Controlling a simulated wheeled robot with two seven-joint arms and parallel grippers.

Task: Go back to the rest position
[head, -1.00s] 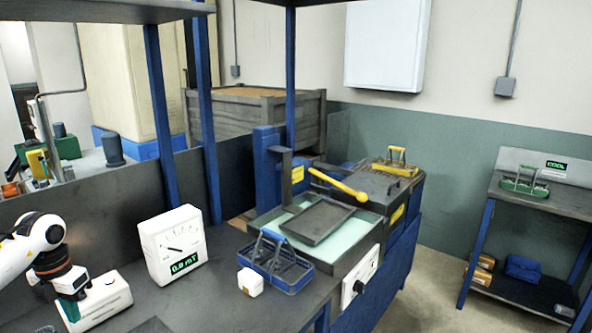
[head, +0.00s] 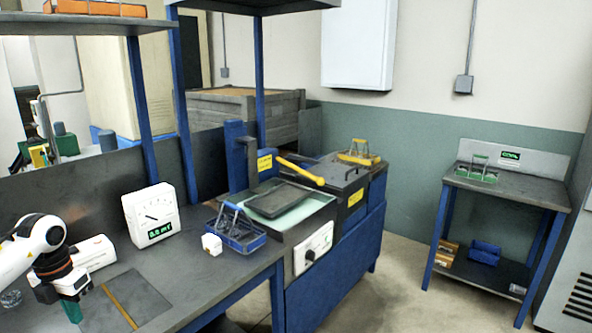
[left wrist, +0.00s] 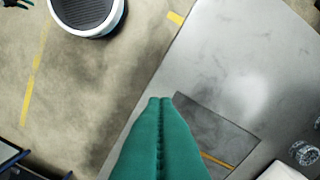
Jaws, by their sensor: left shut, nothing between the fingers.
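My left gripper (head: 73,309) has green fingers and hangs at the lower left of the head view, over the dark bench near a dark mat with a yellow line. In the left wrist view its two green fingers (left wrist: 160,104) lie together, shut and empty, above the bench's edge. My right gripper is not in view.
The bench (head: 215,285) carries a white meter (head: 151,215), a small white block (head: 212,243) and a blue basket (head: 240,236). A side table (head: 515,190) holds a green carrier (head: 476,173). Open floor lies between.

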